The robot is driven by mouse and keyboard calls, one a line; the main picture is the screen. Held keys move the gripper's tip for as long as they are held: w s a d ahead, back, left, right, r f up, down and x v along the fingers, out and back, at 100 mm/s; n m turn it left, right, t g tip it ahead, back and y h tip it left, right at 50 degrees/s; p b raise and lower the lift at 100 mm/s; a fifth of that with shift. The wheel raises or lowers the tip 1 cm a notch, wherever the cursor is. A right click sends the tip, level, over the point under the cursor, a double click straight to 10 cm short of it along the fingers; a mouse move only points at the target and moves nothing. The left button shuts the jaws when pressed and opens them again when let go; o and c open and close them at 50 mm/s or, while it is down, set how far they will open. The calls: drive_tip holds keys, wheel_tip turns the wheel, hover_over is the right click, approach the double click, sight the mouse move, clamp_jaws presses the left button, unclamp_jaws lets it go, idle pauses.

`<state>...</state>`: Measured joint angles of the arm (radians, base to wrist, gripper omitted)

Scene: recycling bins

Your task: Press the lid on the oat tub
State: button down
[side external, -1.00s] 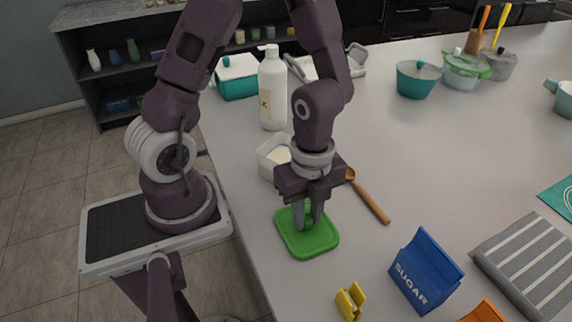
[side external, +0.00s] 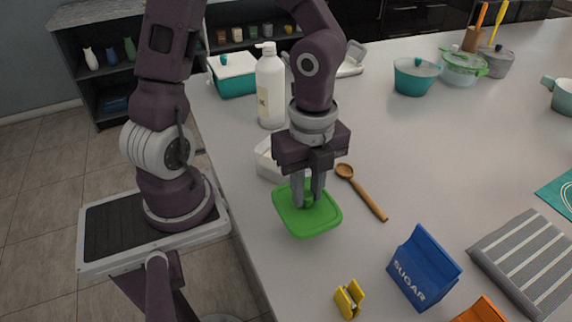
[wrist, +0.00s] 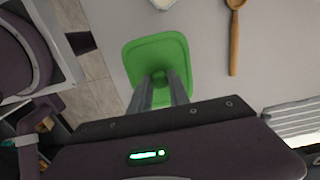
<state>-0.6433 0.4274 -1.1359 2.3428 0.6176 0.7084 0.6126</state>
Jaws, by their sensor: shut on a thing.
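The green square lid (side external: 318,223) hangs from my gripper (side external: 308,202), whose fingers are shut on the knob at its middle. The lid looks slightly tilted and a little above the counter. In the wrist view the lid (wrist: 150,50) spreads out beyond my gripper (wrist: 160,82). The oat tub, a whitish container (side external: 265,160), stands on the counter behind my gripper and is partly hidden by it. It is uncovered, and the lid is apart from it. Only a corner of the tub (wrist: 162,3) shows at the top edge of the wrist view.
A white pump bottle (side external: 271,90) stands just behind the tub. A wooden spoon (side external: 368,197) lies to the right of my gripper. A yellow clip (side external: 349,300) and a blue sugar bag (side external: 422,270) are nearer the front. The counter's left edge is close to the lid.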

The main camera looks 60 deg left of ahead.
drive_tip(key=w+a+r+n, duration=0.4)
drive_tip(key=w+n, duration=0.2)
drive_tip(key=w, duration=0.2)
drive_tip(key=w+a+r+n, duration=0.35)
drive_tip(key=w+n, duration=0.25)
drive_tip(key=w, duration=0.3)
drive_tip(key=s+a+f+m, duration=0.3)
drive_tip(key=s+a, duration=0.1)
drive_tip(key=s, duration=0.2)
drive_tip(key=s+a+f+m, duration=0.2)
drive_tip(key=s+a+f, duration=0.1)
drive_tip(key=s, duration=0.4)
drive_tip(key=shift+s+a+m, duration=0.25)
drive_tip(key=shift+a+m, duration=0.15)
drive_tip(key=shift+a, duration=0.4)
drive_tip(key=shift+f, duration=0.4)
idle(0.7)
drive_tip(key=c, duration=1.1)
unclamp_jaws()
drive_tip(key=shift+c, duration=0.2)
